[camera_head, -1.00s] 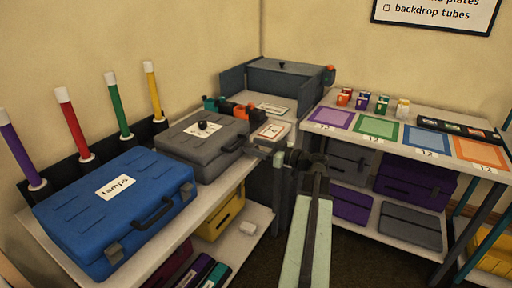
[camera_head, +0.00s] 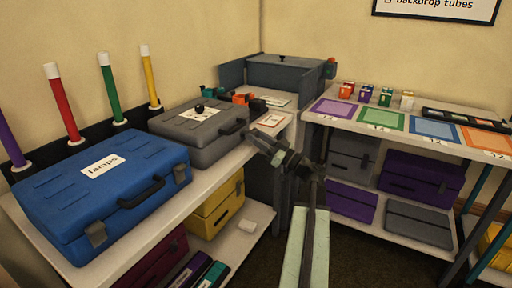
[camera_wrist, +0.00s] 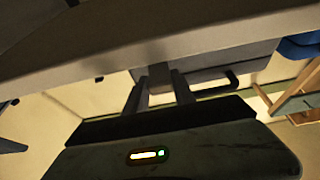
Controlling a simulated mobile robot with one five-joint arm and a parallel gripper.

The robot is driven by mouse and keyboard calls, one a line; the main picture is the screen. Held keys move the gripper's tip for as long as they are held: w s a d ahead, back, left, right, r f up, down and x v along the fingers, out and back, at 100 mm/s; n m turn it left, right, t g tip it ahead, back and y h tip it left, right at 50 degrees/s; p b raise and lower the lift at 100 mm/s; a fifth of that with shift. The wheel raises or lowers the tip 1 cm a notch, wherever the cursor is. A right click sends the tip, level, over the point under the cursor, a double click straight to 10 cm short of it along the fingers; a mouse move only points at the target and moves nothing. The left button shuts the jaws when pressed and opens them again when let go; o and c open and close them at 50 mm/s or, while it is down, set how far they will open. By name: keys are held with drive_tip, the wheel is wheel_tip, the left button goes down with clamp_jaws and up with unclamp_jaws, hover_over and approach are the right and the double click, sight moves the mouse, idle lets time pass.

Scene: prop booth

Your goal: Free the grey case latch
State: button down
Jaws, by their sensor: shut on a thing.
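The grey case (camera_head: 195,140) lies closed on the left bench, with a black knob and a white label on its lid and a dark handle (camera_head: 232,127) on its front. My gripper (camera_head: 259,138) is at the case's front, to the right of the handle. In the wrist view the case front (camera_wrist: 207,75) and handle (camera_wrist: 225,83) show beyond the fingers. My gripper (camera_wrist: 160,88) is shut on a dark grey piece there, which looks like the case latch (camera_wrist: 160,76). In the head view the gripper hides this latch.
The blue case (camera_head: 105,190) labelled "lamps" lies to the left on the same bench (camera_head: 160,215). Coloured tubes stand behind it. A card (camera_head: 270,120) lies right of the grey case. A second table (camera_head: 330,121) with coloured plates stands to the right.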

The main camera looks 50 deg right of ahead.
drive_tip(key=shift+f, duration=0.1)
drive_tip(key=c, duration=1)
unclamp_jaws()
drive_tip(key=shift+c, duration=0.2)
drive_tip(key=b+v, duration=0.2)
drive_tip(key=v, duration=0.5)
drive_tip(key=shift+s+f+b, duration=0.2)
drive_tip(key=shift+s+b, duration=0.15)
drive_tip(key=shift+b, duration=0.05)
